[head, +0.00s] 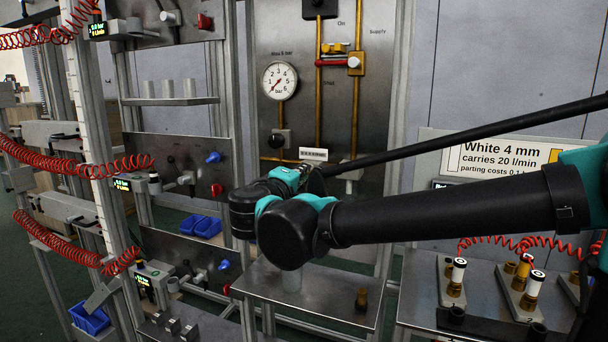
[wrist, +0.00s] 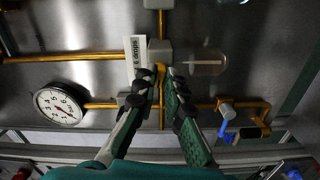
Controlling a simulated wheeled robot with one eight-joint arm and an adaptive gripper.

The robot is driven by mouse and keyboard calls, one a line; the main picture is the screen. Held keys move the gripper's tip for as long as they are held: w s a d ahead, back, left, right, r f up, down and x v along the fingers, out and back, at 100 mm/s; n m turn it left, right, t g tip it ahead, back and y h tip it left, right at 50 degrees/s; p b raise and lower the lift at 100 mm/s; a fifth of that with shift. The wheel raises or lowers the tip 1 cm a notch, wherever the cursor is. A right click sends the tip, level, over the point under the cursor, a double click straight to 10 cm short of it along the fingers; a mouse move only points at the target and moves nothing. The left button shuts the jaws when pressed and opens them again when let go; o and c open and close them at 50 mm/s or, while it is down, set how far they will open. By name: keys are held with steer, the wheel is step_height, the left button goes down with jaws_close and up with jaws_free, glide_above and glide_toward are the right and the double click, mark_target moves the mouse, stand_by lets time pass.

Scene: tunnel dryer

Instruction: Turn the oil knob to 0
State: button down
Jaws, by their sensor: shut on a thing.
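In the wrist view my gripper (wrist: 164,78) has its two green and black fingers closed around a small brass-yellow knob (wrist: 161,69), the oil knob. Only a narrow part of the knob shows between the fingertips, and its pointer or marks cannot be made out. A white label (wrist: 136,60) beside it appears to read "6 drops". A grey block (wrist: 159,51) sits just above the knob, with a clear bowl (wrist: 204,65) to its right. In the head view my arm hides the fingers and the knob. A pale label (head: 313,154) shows just above my wrist.
A round pressure gauge (head: 280,81) is on the metal panel, also seen in the wrist view (wrist: 60,107). A blue-handled valve (wrist: 226,111) is right of my fingers. Brass pipes run across the panel. A shelf (head: 330,290) lies below my arm; red coiled hoses hang at left.

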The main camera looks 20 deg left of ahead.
steer(key=shift+n, duration=1.2)
steer(key=c, duration=1.5)
jaws_free()
steer(key=s, duration=0.8)
steer(key=s+a, duration=0.1)
steer(key=s, duration=0.3)
steer(key=shift+w, duration=0.1)
